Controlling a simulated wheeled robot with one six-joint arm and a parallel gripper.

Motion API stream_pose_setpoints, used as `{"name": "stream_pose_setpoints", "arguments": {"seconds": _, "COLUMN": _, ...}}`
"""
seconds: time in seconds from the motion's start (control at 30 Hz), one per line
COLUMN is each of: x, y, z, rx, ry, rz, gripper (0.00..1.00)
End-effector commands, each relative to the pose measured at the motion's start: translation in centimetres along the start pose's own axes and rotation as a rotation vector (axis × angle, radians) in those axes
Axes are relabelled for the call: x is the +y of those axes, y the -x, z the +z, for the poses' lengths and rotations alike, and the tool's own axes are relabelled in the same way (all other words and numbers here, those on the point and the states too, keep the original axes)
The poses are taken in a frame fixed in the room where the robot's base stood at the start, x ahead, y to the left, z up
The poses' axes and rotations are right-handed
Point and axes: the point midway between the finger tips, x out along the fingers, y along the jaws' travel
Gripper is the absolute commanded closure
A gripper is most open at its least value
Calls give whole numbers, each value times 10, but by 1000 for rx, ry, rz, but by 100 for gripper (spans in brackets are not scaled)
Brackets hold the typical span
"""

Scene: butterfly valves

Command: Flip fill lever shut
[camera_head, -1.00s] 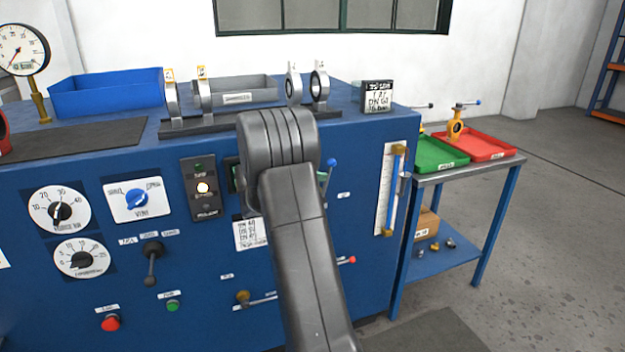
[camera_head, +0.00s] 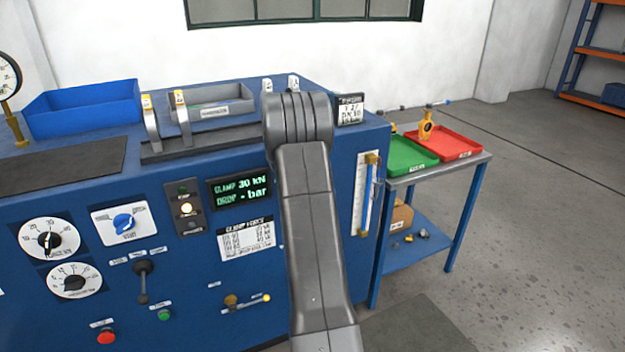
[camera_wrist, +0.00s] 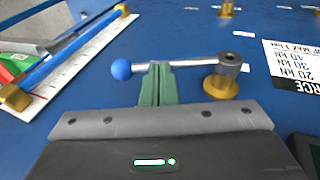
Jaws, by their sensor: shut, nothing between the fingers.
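A lever with a blue ball knob (camera_wrist: 121,69) shows in the wrist view. Its metal rod (camera_wrist: 190,64) lies nearly level across the picture, from the knob at left to a brass hub with a grey cap (camera_wrist: 222,75) at right. Its label is not readable, so I cannot tell its name from the frames. My gripper (camera_wrist: 158,68) has green fingers that are shut and empty. Their tips are at the rod, between knob and hub, close to the knob; I cannot tell whether they touch. In the head view my arm hides this lever and the gripper.
A lever with a yellow knob (camera_head: 266,298) sits low on the blue panel. Part of another brass hub (camera_wrist: 226,8) shows at the wrist view's top edge. A sight gauge (camera_head: 365,195) stands right of my arm. A side table with green (camera_head: 408,155) and red trays is further right.

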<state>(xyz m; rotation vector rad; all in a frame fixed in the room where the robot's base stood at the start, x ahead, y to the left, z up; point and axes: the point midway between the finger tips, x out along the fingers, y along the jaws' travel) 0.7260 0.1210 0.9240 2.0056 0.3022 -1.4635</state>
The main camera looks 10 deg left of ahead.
Motion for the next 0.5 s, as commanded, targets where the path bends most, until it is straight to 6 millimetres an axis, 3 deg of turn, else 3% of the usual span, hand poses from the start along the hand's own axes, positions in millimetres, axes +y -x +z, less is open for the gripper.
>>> {"name": "stream_pose_setpoints", "arguments": {"seconds": 0.5, "x": 6, "y": -32, "z": 7, "rx": -2, "ry": -1, "rz": -5, "gripper": 100}}
